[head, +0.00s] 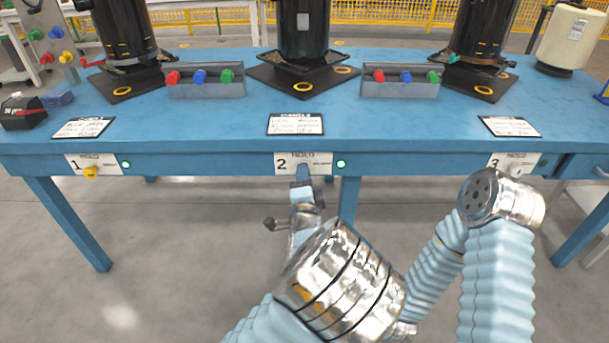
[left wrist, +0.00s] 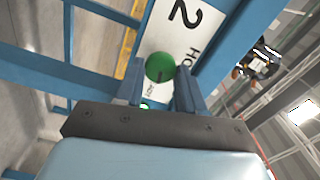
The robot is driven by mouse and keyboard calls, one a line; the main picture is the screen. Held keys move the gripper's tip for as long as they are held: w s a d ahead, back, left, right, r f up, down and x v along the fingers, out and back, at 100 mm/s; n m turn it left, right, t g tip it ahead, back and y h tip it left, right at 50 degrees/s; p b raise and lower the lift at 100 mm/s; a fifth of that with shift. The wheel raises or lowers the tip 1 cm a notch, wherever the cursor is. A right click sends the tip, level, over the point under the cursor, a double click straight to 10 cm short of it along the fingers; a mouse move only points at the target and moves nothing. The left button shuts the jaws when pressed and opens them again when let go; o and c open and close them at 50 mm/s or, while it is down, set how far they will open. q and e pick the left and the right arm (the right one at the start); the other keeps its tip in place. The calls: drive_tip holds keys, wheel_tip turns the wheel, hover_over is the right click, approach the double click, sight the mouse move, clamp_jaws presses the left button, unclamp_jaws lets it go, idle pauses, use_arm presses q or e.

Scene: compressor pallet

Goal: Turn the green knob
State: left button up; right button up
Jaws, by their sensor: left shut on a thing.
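The green knob (left wrist: 160,67) is on the white panel marked 2 (left wrist: 180,35), between the two fingers of my left gripper (left wrist: 160,78) in the left wrist view. In the head view my left gripper (head: 302,172) reaches up to the panel marked 2 (head: 318,158) on the front edge of the blue table (head: 400,138). It is shut on the green knob and hides it there. My right arm is at the right of the head view, with its gripper not visible.
A small green light (head: 341,164) is beside panel 2. Black machines and grey trays (head: 206,88) of coloured knobs stand on the table. The floor below is clear.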

use_arm(q)
drive_tip(key=shift+f+m, duration=0.1)
drive_tip(key=shift+m, duration=1.1)
drive_tip(key=o, duration=1)
drive_tip(key=shift+p, duration=0.3)
drive_tip(key=s, duration=1.4)
drive_tip(key=shift+b, duration=0.35)
drive_tip(key=shift+w, duration=0.1)
